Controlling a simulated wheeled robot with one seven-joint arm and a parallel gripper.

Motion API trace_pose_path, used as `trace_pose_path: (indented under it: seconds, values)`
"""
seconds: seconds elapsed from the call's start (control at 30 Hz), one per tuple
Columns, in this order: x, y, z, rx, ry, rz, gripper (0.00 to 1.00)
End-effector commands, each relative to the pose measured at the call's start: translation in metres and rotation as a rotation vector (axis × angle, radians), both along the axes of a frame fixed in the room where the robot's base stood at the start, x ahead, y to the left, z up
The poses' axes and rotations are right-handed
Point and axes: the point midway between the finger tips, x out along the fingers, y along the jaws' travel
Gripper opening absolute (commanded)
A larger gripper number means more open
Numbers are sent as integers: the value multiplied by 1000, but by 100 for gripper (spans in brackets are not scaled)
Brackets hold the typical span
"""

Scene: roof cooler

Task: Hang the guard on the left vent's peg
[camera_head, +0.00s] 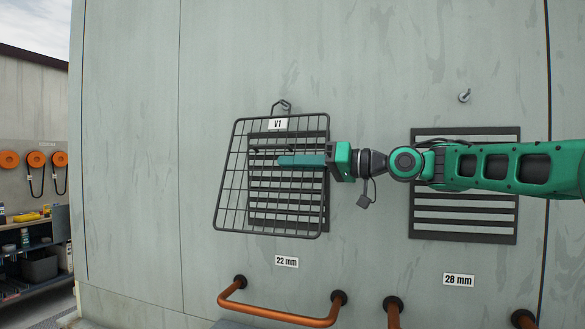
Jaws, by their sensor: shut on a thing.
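The guard (231,187) is a dark wire grid with a hanging loop (280,104) at its top and a tag marked V1 (278,124). It is slightly tilted in front of the left vent (290,218), a dark louvred panel labelled 22 mm. The left vent's peg (286,104) shows at the loop; I cannot tell whether the loop is around it or only in front. My gripper (303,160) reaches in from the right and is shut on the guard near its middle and right side. The exact grip point is partly hidden.
The right vent (465,227), labelled 28 mm, has a bare peg (464,96) above it; my arm crosses in front of this vent. Orange handrails (283,317) stick out below the vents. Shelves (38,250) and orange reels (35,159) stand at far left.

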Motion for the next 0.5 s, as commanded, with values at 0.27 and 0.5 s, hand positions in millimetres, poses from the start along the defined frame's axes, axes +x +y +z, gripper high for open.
trace_pose_path:
  seconds: [0.27,0.5]
  values:
    - [0,0,-3,-3,8,2,0]
    - [0,0,-3,-3,8,2,27]
